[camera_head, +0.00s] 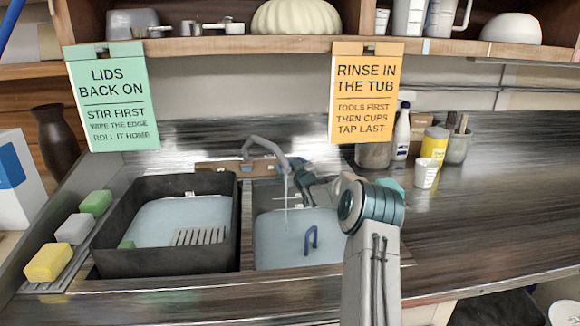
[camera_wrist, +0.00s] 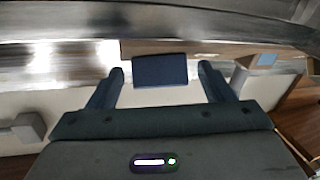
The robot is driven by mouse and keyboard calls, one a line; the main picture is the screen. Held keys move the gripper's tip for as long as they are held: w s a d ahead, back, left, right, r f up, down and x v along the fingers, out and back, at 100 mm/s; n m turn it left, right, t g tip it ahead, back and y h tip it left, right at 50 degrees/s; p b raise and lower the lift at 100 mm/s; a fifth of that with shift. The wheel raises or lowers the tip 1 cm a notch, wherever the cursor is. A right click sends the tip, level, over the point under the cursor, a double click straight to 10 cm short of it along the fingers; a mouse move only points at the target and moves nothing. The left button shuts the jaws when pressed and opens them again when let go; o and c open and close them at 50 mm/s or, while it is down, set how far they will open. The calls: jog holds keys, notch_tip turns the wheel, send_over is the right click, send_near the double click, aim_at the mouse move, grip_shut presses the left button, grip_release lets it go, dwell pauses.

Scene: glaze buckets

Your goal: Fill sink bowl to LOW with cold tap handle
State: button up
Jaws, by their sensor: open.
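The sink bowl (camera_head: 297,255) stands right of the black tub and holds pale blue water; I cannot make out a LOW mark. The curved grey tap (camera_head: 262,143) reaches over it, with a thin stream (camera_head: 286,190) falling from its spout into the bowl. My gripper (camera_wrist: 161,76) is open. A dark blue block (camera_wrist: 160,70), apparently the cold tap handle, shows between and just beyond its fingertips; contact is not clear. In the head view my arm reaches to the tap's right side and hides most of that area. A blue hooked piece (camera_head: 311,240) stands in the bowl.
A black tub (camera_head: 165,267) with water and a slatted grey piece (camera_head: 200,237) stands left of the bowl. Green, grey and yellow sponges (camera_head: 48,262) lie further left. Cups and bottles (camera_head: 402,130) stand behind on the right. The right counter (camera_head: 490,215) is clear.

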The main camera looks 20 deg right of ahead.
jog(key=c, duration=1)
jog(key=shift+f, duration=0.1)
jog(key=b, duration=0.2)
jog(key=shift+a+f+m+h+b, duration=0.1)
jog(key=shift+f+m+h+b, duration=0.1)
jog(key=shift+m+h+b, duration=0.15)
jog(key=m+h+b, duration=0.1)
jog(key=m+b, duration=0.1)
jog(key=b, duration=0.2)
jog(key=shift+a+h, duration=0.1)
jog(key=shift+h, duration=0.25)
jog(key=shift+m+h+b, duration=0.25)
jog(key=shift+h+b, duration=0.05)
jog(key=shift+b, duration=0.4)
jog(key=shift+r+m+h+b, duration=0.2)
jog(key=shift+m+h+b, duration=0.65)
jog(key=shift+b, duration=0.2)
jog(key=shift+r+g, duration=0.1)
jog(key=shift+g, duration=0.2)
